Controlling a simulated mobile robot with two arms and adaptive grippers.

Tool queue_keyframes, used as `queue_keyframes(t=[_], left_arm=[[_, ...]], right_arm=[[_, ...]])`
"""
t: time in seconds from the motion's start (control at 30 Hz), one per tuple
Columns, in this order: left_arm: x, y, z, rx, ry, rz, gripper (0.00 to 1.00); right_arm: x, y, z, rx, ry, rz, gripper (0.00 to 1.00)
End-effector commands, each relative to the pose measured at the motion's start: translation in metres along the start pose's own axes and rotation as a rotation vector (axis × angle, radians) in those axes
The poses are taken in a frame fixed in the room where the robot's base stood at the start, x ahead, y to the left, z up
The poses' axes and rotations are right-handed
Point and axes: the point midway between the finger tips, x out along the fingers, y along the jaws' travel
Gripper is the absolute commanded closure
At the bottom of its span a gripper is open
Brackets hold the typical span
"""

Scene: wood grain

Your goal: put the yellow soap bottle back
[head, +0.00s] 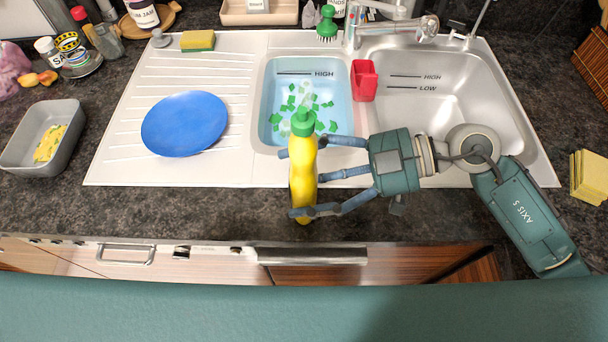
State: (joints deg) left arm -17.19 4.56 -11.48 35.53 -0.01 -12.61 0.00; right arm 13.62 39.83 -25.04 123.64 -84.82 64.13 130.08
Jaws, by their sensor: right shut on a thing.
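The yellow soap bottle (302,176) has a green cap and stands roughly upright in the picture, in front of the small basin. My right gripper (297,183) comes in from the right and is shut on the bottle, with its blue-grey fingers around the body. The bottle overlaps the front rim of the sink and the dark counter edge, and I cannot tell whether its base touches the counter. My left gripper is not in the head view.
The small basin (268,75) holds blue water and green bits. A red caddy (364,80) hangs by the empty large basin (430,110). A blue plate (185,124) lies on the drainer. A grey tub (45,138) stands left; yellow cloths (590,177) lie right. The front counter is mostly clear.

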Motion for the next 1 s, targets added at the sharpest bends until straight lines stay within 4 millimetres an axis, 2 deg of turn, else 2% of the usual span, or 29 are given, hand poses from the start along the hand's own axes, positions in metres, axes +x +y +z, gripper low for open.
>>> queue_keyframes(t=[0.17, 0.2, 0.3, 0.77, 0.87, 1.0], left_arm=[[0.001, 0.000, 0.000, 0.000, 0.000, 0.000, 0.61], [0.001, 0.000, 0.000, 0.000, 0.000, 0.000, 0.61], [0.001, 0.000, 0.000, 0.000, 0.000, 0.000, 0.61], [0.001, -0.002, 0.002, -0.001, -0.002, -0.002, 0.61], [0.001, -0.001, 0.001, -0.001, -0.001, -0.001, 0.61], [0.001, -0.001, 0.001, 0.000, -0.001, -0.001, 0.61]], right_arm=[[0.001, 0.000, 0.002, -0.001, 0.003, 0.001, 0.70], [0.001, 0.000, 0.002, -0.001, 0.003, 0.001, 0.21], [0.001, 0.000, 0.002, -0.001, 0.002, 0.001, 0.03], [0.000, 0.000, 0.004, 0.000, -0.002, 0.000, 0.03], [-0.008, 0.000, 0.005, 0.001, -0.003, 0.001, 0.03], [-0.032, 0.001, 0.005, 0.001, -0.006, 0.004, 0.03]])
